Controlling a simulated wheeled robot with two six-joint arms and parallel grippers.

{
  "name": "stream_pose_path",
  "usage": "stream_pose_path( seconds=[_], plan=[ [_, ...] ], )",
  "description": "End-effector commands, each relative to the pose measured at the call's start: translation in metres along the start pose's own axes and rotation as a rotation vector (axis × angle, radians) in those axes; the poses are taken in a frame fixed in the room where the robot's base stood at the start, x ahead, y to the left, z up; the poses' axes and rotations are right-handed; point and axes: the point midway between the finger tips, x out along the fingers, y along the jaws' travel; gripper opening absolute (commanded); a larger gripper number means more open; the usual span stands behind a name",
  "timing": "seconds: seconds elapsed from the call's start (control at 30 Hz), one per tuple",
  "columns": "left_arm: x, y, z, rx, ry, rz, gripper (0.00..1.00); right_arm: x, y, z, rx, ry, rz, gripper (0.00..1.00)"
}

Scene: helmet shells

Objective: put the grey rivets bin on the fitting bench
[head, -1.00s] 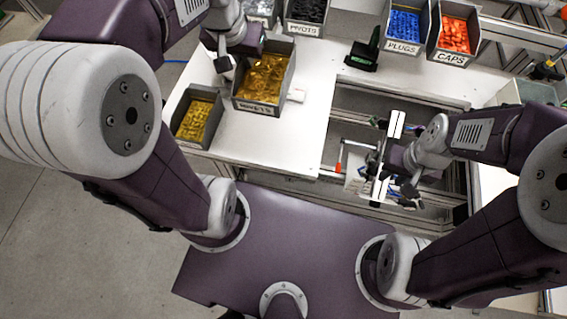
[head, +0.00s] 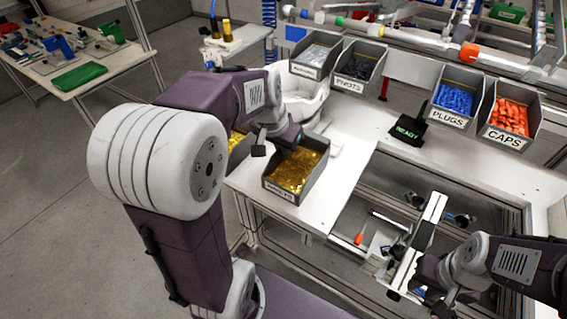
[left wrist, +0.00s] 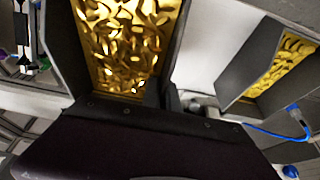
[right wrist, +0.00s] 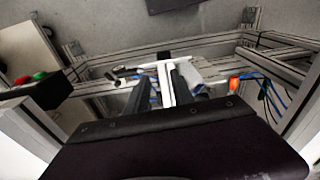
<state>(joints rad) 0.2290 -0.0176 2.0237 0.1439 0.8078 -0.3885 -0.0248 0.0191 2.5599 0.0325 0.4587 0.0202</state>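A grey bin of gold pieces (head: 317,172) stands at the left end of the white bench; its front label is too small to read surely. My left gripper (head: 288,138) is at its back left rim. In the left wrist view, my left fingers (left wrist: 162,96) are close together around the bin's side wall (left wrist: 176,45). A second grey bin of gold pieces (left wrist: 234,75) stands beside it, mostly hidden by my arm in the head view. My right gripper (right wrist: 161,90) has its fingers apart over the bench's open frame. A table with a green mat (head: 80,76) stands far left.
Bins of pivots (head: 357,66), plugs (head: 454,97) and caps (head: 508,115), plus one of pale pieces (head: 315,57), line the bench's back. A black READY sign (head: 407,130) stands mid-bench. Grey floor (head: 60,200) lies open at the left.

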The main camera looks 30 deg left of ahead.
Motion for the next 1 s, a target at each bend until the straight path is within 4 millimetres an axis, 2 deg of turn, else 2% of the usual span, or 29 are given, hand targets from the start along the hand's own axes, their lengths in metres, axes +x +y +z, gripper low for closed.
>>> stream_pose_path(
  seconds=[0.1,0.23,0.4,0.5,0.87,0.93,0.97,1.0],
  plan=[
    [0.009,-0.011,-0.003,-0.002,0.001,-0.001,0.00,0.000,0.000,0.000,0.000,0.000,0.000,0.29],
    [0.011,-0.013,-0.003,0.001,0.001,0.000,0.00,0.001,0.000,0.000,0.000,0.000,0.000,0.29],
    [0.040,-0.012,0.008,-0.001,-0.003,0.002,0.00,0.007,0.000,0.001,0.000,0.000,0.000,0.29],
    [0.048,-0.012,0.010,0.000,0.000,0.000,0.00,0.008,0.000,0.001,0.000,0.000,0.000,0.29],
    [0.052,-0.012,0.012,0.000,0.001,-0.001,0.00,0.012,0.000,0.001,0.000,0.000,0.000,0.29],
    [0.051,-0.012,0.011,0.001,0.001,0.000,0.20,0.010,0.000,0.001,0.000,0.000,0.000,0.29],
    [0.051,-0.012,0.011,0.001,0.001,0.000,0.25,0.010,0.000,0.001,0.000,0.000,0.000,0.29],
    [0.051,-0.012,0.011,0.001,0.001,0.000,0.25,0.010,0.000,0.001,0.000,0.000,0.000,0.29]
  ],
)
